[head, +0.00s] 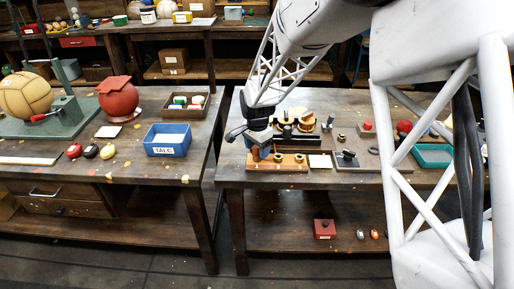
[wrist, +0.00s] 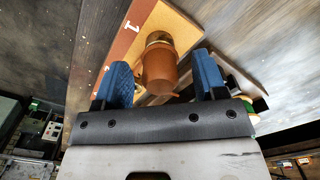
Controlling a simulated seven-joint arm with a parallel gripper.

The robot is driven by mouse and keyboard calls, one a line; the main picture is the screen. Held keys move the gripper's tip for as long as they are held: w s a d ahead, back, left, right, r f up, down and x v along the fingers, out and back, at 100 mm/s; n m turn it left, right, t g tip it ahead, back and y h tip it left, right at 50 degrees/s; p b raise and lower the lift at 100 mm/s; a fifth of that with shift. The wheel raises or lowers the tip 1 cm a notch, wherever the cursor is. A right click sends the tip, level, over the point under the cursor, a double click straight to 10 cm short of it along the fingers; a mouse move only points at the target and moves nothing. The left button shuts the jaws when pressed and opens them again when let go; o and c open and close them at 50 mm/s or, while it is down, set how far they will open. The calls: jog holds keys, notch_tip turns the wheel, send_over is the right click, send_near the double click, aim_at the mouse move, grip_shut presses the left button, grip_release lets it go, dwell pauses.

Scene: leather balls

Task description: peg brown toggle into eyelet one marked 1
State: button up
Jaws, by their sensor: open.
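The brown toggle (wrist: 160,72) is a short cylinder between the two blue fingers of my gripper (wrist: 161,62) in the wrist view. The fingers stand apart with a visible gap on each side of it. Its far end meets the brass eyelet (wrist: 158,37) beside the white mark 1 (wrist: 133,26) on the orange-brown board (wrist: 176,24). The toggle appears to stand in that eyelet; how deep is hidden. In the head view my gripper (head: 254,141) is over the left end of the board (head: 262,167), with the toggle (head: 256,153) just below.
More brass eyelets (head: 299,157) are along the board to the right. A white card (head: 320,161) and a dark plate with fittings (head: 352,162) lie right of it. A black rail (head: 297,138) is behind. The blue TALC bin (head: 167,140) is on the left bench, across a gap.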

jog(key=shift+r, duration=0.1)
jog(key=shift+r, duration=3.8)
jog(key=shift+s+d+r, duration=0.25)
jog(key=shift+r, duration=0.1)
jog(key=s+d+r+n+t, duration=0.1)
jog(key=s+d+r+n, duration=0.1)
jog(key=s+d+r, duration=0.5)
jog(key=s+d+r+n, duration=0.2)
jog(key=s+d, duration=0.2)
jog(key=s, duration=0.6)
jog(key=s+d+r+n+t, duration=0.1)
jog(key=s+d+r+n, duration=0.1)
jog(key=s+d+r, duration=0.5)
jog(key=s+d+f+n, duration=0.2)
jog(key=s+f, duration=0.2)
jog(key=s, duration=0.9)
jog(key=shift+d+n+t, duration=0.2)
jog(key=shift+n+t, duration=0.1)
jog(key=shift+n, duration=0.1)
